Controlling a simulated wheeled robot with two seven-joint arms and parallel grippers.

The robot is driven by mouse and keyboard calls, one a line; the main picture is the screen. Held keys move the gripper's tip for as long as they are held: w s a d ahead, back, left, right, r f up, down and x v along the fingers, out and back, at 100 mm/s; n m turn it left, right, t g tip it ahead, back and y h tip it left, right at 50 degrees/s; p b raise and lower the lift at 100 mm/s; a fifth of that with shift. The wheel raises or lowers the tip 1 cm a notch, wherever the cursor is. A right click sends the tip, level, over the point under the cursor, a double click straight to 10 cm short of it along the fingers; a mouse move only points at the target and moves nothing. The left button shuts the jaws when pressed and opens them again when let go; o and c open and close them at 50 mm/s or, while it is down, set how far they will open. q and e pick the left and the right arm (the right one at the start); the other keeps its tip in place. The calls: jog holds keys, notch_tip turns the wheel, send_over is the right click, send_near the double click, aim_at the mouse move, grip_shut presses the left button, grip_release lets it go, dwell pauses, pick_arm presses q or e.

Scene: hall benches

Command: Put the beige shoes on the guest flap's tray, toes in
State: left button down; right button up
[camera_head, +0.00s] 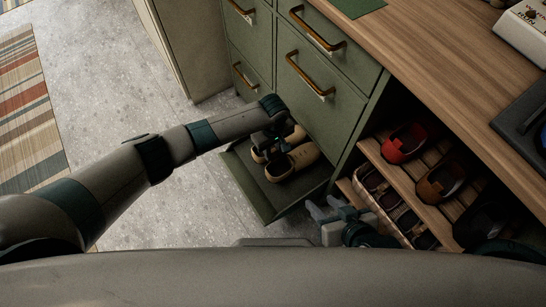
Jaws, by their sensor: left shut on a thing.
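The guest flap's tray (247,190) is folded out at the bottom of the green cabinet, dark inside. One beige shoe (305,154) is over the tray, its rounded toe towards the cabinet and its opening towards the outer side. I cannot tell whether the held shoe touches the tray. My right gripper (323,207) is open and empty, right of the tray's near corner.
An open shelf (423,209) at the right holds a red shoe (404,143), a brown shoe (441,182) and darker shoes below. The wooden bench top (440,60) overhangs it. Brass-handled drawers (318,90) rise behind the tray. The speckled floor at left is clear beside a striped rug (28,120).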

aim_at(273, 157)
pick_arm(q)
jog(key=shift+f, duration=0.45)
jog(key=shift+f+b, duration=0.7)
jog(key=shift+f, duration=0.8)
pick_arm(e)
jog(key=shift+w+a+r+t+y, duration=0.2)
jog(key=shift+w+a+r+t, duration=0.3)
jog(key=shift+w+r+t, duration=0.3)
jog(key=shift+w+a+r+t+y, duration=0.2)
jog(key=shift+w+a+r+t, duration=0.35)
jog(key=shift+w+r, duration=0.4)
pick_arm(q)
jog(key=shift+f, duration=0.15)
jog(key=c, duration=1.5)
grip_release()
jog(key=shift+o, duration=0.2)
jog(key=shift+r, duration=0.3)
pick_arm(e)
jog(key=shift+s, duration=0.1)
